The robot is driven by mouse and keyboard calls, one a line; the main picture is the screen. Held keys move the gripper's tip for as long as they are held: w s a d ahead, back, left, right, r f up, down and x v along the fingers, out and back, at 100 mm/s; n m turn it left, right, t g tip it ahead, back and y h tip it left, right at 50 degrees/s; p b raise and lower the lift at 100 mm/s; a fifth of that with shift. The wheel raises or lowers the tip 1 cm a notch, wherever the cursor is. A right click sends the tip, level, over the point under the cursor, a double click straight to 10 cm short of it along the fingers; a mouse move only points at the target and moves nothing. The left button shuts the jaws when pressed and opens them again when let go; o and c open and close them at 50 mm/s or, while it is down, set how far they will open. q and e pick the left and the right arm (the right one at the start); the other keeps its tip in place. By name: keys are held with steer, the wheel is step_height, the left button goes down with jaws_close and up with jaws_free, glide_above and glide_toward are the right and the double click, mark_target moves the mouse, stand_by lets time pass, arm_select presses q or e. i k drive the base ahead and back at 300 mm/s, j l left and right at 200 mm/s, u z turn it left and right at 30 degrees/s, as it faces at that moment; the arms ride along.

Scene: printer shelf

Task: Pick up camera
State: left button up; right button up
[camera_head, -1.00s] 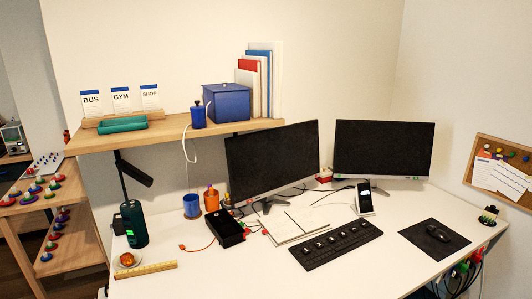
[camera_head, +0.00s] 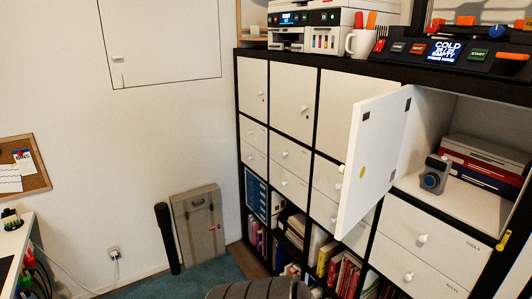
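A grey camera (camera_head: 435,174) with a round bluish lens stands upright inside an open compartment of the shelf unit, near its left side. The white door (camera_head: 374,160) of this compartment stands open, swung outward, with a yellow dot on it. The white compartment floor (camera_head: 478,206) around the camera is partly bare. Neither of my grippers shows in the view.
Blue and red flat boxes (camera_head: 484,163) lie stacked behind the camera. A printer (camera_head: 310,28), a white mug (camera_head: 359,43) and a control panel (camera_head: 445,52) stand on top. A cardboard case (camera_head: 199,225) leans on the wall. A dark striped object (camera_head: 258,289) shows at the bottom.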

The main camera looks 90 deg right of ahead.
mark_target(437, 171)
steer(key=z, duration=3.9)
steer(key=i+j, duration=0.2)
steer(key=j, duration=0.2)
